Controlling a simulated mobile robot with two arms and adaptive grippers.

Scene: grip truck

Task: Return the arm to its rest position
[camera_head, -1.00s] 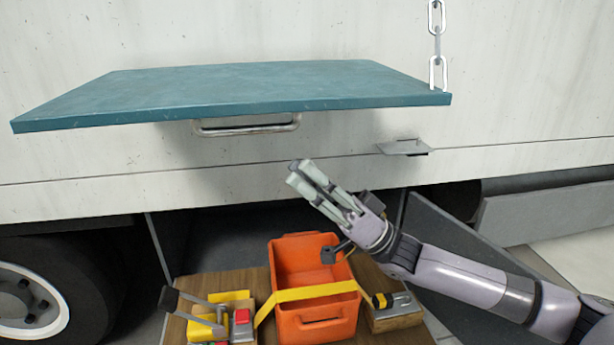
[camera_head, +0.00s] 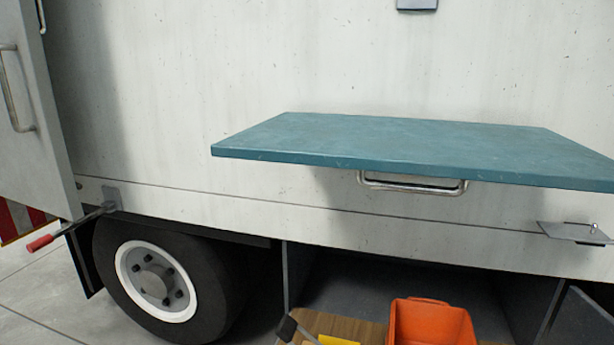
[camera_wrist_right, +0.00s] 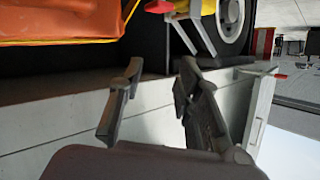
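Neither of my arms shows in the head view. In the right wrist view my right gripper (camera_wrist_right: 160,78) has its two dark fingers apart, with nothing between them. The white truck side (camera_wrist_right: 160,120) lies beyond the fingers. The orange crate (camera_wrist_right: 60,20) is at the upper left of that view, apart from the fingers. The crate also shows in the head view (camera_head: 432,325), cut off by the bottom edge. My left gripper is in neither view.
A teal fold-down shelf (camera_head: 400,145) juts from the truck side, with a metal handle (camera_head: 412,187) beneath. A wheel (camera_head: 160,285), a red-tipped lever (camera_head: 70,228) and an open door panel (camera_head: 30,120) are at left. A wooden surface (camera_head: 350,325) holds the crate.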

